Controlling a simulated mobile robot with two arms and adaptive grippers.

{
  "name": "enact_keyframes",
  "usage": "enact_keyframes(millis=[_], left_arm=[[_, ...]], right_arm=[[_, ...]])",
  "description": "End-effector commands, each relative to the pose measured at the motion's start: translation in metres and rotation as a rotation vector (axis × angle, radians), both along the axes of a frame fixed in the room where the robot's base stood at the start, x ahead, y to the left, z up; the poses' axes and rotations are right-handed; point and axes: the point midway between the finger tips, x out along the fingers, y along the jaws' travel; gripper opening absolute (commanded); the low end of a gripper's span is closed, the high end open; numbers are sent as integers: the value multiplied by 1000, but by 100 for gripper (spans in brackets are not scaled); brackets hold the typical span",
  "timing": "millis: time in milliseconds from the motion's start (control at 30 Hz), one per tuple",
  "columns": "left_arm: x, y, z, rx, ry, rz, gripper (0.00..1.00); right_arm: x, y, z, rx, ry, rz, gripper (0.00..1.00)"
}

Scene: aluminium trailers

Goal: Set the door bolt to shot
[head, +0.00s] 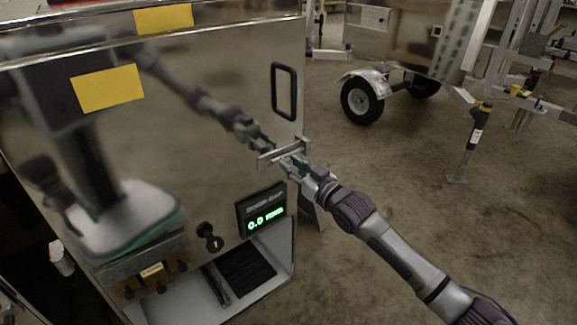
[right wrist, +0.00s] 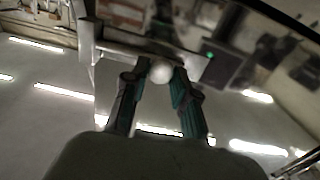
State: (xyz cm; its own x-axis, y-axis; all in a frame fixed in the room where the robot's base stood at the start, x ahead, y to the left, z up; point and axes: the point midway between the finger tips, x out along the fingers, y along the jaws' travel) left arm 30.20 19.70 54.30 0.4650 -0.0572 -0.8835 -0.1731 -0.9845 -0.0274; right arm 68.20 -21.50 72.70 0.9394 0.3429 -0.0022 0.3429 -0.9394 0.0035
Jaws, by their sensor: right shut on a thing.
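The door bolt (head: 268,157) is a short silver bar on the shiny metal door (head: 225,120), near its right edge and below the black handle. My right gripper (head: 287,161) is at the bolt, with its arm coming in from the lower right. In the right wrist view its fingertips (right wrist: 161,80) are shut on a pale round knob (right wrist: 161,72) in front of the bolt's bar (right wrist: 120,50). The fingers hide part of the bolt, and I cannot tell how far its bar reaches past the door edge. My left gripper is not in view.
A black display (head: 262,210) below the bolt reads "DOOR GAP 0.0 mm" in green. A black pull handle (head: 284,68) sticks out above the bolt. Yellow labels (head: 108,87) are on the door, which mirrors my body. Open floor lies right, before a wheeled trailer (head: 361,100).

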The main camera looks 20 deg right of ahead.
Motion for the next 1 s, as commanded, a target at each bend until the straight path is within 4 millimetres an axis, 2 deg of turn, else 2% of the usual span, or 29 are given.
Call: enact_keyframes(millis=[100, 367, 400, 533, 867, 1000], left_arm=[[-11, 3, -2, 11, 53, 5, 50], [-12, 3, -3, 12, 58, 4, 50], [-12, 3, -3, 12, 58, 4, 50], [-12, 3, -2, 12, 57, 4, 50], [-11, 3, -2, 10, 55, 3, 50], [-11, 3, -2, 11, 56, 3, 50]], right_arm=[[3, -7, 2, 0, -2, -3, 0], [3, -9, 2, 0, -3, -7, 0], [3, -10, 2, -1, -4, -7, 31], [3, -9, 2, 0, -3, -6, 52], [1, -8, 1, 2, -2, -3, 52], [-13, -13, 0, 2, 0, -2, 52]])
